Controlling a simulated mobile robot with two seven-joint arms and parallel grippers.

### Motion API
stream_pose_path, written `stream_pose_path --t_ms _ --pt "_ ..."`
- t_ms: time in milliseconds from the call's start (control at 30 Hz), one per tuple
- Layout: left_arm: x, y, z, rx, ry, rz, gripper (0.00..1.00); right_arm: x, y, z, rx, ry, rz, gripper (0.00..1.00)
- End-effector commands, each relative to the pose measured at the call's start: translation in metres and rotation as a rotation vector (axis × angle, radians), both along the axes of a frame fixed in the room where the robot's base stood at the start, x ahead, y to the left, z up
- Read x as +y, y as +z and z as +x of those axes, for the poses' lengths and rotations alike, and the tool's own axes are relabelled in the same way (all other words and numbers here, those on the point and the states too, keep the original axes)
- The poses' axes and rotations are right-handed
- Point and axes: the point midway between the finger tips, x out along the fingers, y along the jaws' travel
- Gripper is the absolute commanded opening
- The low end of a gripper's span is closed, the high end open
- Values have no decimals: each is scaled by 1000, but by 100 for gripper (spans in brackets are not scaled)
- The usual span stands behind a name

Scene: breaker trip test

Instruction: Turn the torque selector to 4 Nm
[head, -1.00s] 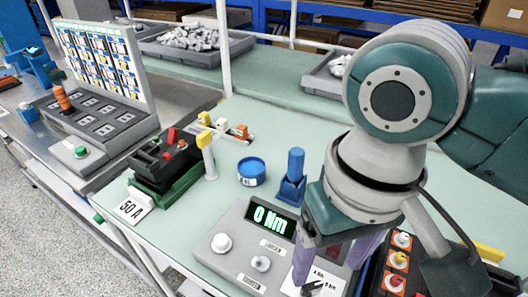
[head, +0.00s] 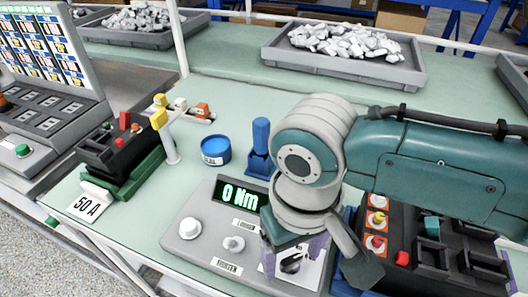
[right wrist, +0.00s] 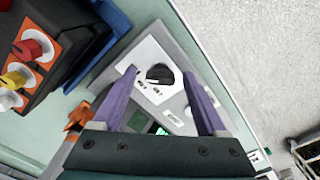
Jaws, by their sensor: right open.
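The torque selector (head: 291,263) is a black knob on a white plate at the lower right of a grey console (head: 185,243). The console's display (head: 240,194) reads "0 Nm" in green. My right gripper (head: 293,259) hangs over the selector with its purple fingers apart. In the right wrist view the knob (right wrist: 159,74) shows between the open fingertips (right wrist: 160,82), with a gap on each side. Scale marks on the plate are too small to read. My left gripper is not in view.
A black box with coloured knobs (head: 377,220) stands close on the right. A blue tin (head: 216,151) and blue upright tool (head: 261,140) stand behind. A "50 A" sign (head: 87,204) is left.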

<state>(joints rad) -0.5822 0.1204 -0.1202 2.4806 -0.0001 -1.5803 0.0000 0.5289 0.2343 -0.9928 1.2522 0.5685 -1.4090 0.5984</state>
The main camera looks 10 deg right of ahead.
Motion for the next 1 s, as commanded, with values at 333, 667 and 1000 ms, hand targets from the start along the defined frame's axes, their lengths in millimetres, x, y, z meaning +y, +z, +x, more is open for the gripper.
stream_pose_path --t_ms 333,667,1000 --pt "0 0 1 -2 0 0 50 0 1 0 0 0 0 49" --pt "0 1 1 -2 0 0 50 0 1 0 0 0 0 12" --pt "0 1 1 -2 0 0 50 0 1 0 1 4 0 0"
